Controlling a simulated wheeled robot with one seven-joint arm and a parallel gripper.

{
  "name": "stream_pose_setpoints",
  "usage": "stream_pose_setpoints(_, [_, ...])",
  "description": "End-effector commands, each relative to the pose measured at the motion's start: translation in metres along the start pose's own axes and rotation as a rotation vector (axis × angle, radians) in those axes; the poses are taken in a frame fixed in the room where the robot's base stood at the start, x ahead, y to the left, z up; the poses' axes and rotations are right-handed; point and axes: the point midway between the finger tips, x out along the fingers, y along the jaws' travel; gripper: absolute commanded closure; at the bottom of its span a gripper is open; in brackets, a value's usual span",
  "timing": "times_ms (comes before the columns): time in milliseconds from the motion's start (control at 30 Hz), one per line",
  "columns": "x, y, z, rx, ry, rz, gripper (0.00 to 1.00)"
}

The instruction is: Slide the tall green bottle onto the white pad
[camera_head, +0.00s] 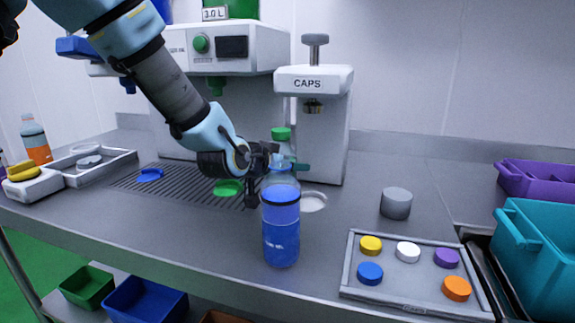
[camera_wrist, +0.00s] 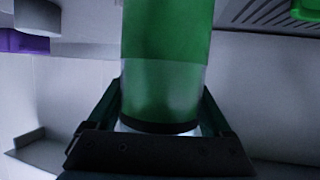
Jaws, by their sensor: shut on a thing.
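The tall green bottle (camera_wrist: 168,60) stands between the jaws of my gripper (camera_wrist: 160,115) in the wrist view, with both fingers against its sides. In the head view my gripper (camera_head: 284,163) is closed around this bottle near its green cap (camera_head: 281,133). Most of its body there is hidden behind a blue bottle, so I cannot tell whether its base touches the counter. The round white pad (camera_head: 314,202) lies on the counter below the CAPS machine, just right of the bottles.
The blue bottle (camera_head: 281,235) stands close in front of my gripper. The CAPS machine (camera_head: 327,140) rises behind the pad. A grey cylinder (camera_head: 396,203) and a tray (camera_head: 352,277) of coloured caps are to the right. A green pad (camera_head: 228,188) lies left on the grating.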

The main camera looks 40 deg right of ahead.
Motion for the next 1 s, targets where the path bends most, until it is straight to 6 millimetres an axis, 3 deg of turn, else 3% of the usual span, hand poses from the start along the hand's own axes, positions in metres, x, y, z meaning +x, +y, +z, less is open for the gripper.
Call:
stream_pose_setpoints(500, [0.045,0.025,-0.019,0.001,0.004,0.002,1.0])
stream_pose_setpoints(1000, [0.033,0.018,-0.017,0.002,0.004,0.0,1.0])
